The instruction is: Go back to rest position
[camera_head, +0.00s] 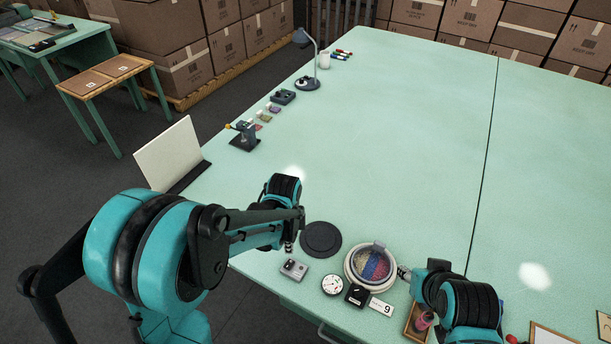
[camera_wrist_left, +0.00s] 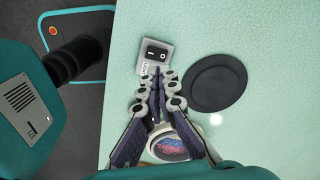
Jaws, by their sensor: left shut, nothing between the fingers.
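My left arm reaches over the near left part of the green table (camera_head: 400,130). My left gripper (camera_head: 289,246) points down over the table's near edge; in the left wrist view its fingers (camera_wrist_left: 157,80) are closed together with nothing between them. They appear just in front of a grey switch box (camera_wrist_left: 142,68), which also shows in the head view (camera_head: 294,269). My right gripper (camera_head: 404,272) is at the lower right, beside a round dish with pink and blue contents (camera_head: 375,267). Its fingers are small and partly hidden, so their opening is unclear.
A black disc (camera_head: 321,240) lies right of my left gripper. A round dial (camera_head: 332,285), a black box (camera_head: 357,295), a number card (camera_head: 381,307) and a wooden tray (camera_head: 412,326) line the near edge. A white panel (camera_head: 168,154) stands at left. The table's middle is clear.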

